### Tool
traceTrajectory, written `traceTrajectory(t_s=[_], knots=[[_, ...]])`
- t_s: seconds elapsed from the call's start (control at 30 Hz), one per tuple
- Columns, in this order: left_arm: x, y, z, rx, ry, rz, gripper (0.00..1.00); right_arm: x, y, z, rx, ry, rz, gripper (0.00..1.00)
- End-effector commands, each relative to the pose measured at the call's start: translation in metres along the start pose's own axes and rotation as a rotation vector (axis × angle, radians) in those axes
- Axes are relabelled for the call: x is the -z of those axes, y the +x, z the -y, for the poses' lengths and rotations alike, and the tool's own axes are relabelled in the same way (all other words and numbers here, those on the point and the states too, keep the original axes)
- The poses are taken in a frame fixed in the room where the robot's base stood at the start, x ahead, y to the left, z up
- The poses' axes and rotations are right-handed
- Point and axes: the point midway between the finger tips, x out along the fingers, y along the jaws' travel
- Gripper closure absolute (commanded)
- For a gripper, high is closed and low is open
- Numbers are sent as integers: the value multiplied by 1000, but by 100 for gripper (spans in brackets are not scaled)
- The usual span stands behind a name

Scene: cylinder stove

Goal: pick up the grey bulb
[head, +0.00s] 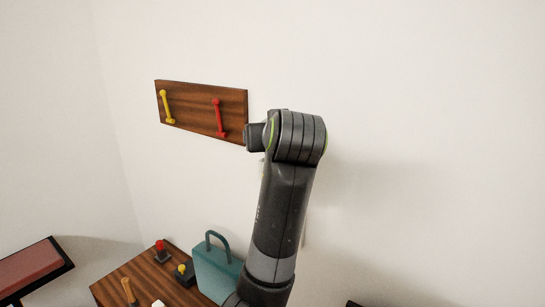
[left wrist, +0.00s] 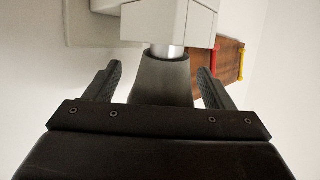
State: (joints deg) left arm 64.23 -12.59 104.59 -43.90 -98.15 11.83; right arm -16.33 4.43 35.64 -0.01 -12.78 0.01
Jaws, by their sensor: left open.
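The grey bulb (left wrist: 162,82) shows in the left wrist view as a dark grey, tapered body. Its shiny metal neck (left wrist: 167,51) meets a white fixture. My left gripper (left wrist: 160,70) is open, with one finger on each side of the bulb. A gap shows between each finger and the bulb, and the bulb's near end is hidden behind the gripper body. In the head view my arm stands in front of the wall and hides the bulb, the fixture and the fingers. My right gripper is in neither view.
A wooden wall board (head: 190,112) with a yellow handle (head: 167,107) and a red handle (head: 219,117) is just left of my arm. Below, a wooden table (head: 122,283) bears a teal box (head: 215,272) and small coloured controls. The wall to the right is bare.

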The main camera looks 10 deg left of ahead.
Motion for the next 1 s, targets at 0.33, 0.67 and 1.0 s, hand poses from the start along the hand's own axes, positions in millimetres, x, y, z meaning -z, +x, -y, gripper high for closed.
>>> traceTrajectory(t_s=[0.33, 0.67, 1.0], knots=[[1, 0, 0, 0, -1, -1, 44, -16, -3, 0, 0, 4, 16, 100], [0, 0, 0, 2, 1, 3, 72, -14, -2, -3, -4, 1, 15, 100], [0, 0, 0, 2, 1, 5, 72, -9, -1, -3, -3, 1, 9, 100]])
